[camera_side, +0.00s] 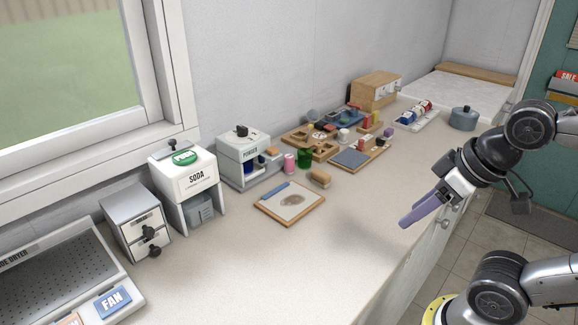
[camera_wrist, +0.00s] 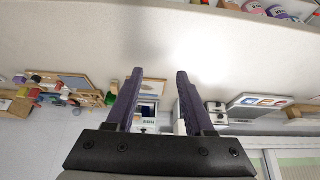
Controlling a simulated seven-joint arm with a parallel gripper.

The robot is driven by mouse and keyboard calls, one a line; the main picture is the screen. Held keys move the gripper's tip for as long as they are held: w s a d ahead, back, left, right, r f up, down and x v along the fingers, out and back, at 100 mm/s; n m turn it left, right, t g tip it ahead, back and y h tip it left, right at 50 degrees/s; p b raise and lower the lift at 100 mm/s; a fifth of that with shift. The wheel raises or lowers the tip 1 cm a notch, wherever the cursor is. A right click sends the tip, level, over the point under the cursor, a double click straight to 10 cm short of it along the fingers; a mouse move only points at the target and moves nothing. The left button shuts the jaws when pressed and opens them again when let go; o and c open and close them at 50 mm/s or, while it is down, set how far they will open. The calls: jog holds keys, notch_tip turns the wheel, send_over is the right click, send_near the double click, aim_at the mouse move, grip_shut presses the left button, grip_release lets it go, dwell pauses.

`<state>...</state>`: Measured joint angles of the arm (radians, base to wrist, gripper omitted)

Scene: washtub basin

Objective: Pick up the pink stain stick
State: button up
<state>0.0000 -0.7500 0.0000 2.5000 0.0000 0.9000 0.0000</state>
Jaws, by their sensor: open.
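A small upright pink cylinder (camera_side: 289,163), which looks like the pink stain stick, stands on the counter beside a green cup (camera_side: 305,158). It is too small to make out details. My gripper (camera_side: 404,222) has purple fingers and is near the counter's front edge, well to the right of the pink cylinder and apart from it. In the wrist view my gripper (camera_wrist: 160,72) shows two spread fingers with nothing between them. I cannot pick out the pink cylinder with certainty in the wrist view.
A framed board (camera_side: 306,211) with a blue stick (camera_side: 275,191) lies in front of the cylinder; a brown brush (camera_side: 320,179) is to its right. The powder dispenser (camera_side: 243,150) and soda dispenser (camera_side: 185,176) stand left. Wooden trays (camera_side: 310,145) sit behind. The front counter is clear.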

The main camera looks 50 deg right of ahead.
jog(key=shift+o, duration=1.2)
